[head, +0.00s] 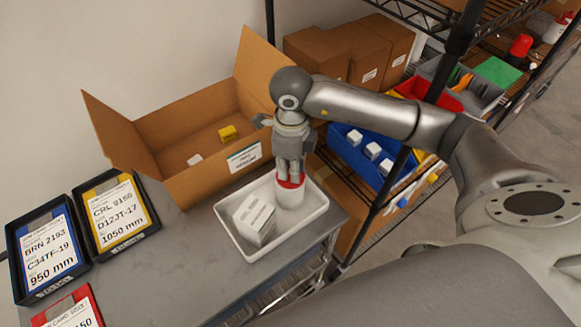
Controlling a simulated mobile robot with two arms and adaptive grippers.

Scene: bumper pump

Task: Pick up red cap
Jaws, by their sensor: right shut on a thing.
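A red cap (291,181) sits on top of a white cylindrical container (290,198) in a white tray (238,248) on the grey table. My right gripper (291,172) points down from above with its fingers around the red cap, shut on it. The fingers hide part of the cap. The container stands upright in the right part of the tray, and I cannot tell whether its base touches the tray. My left gripper is not in view.
A white labelled box (255,221) stands left of the container in the tray. An open cardboard box (206,187) is behind, with a yellow item (228,133) inside. Labelled bins (115,213) lie at left. A wire shelf with a blue bin (345,158) is at right.

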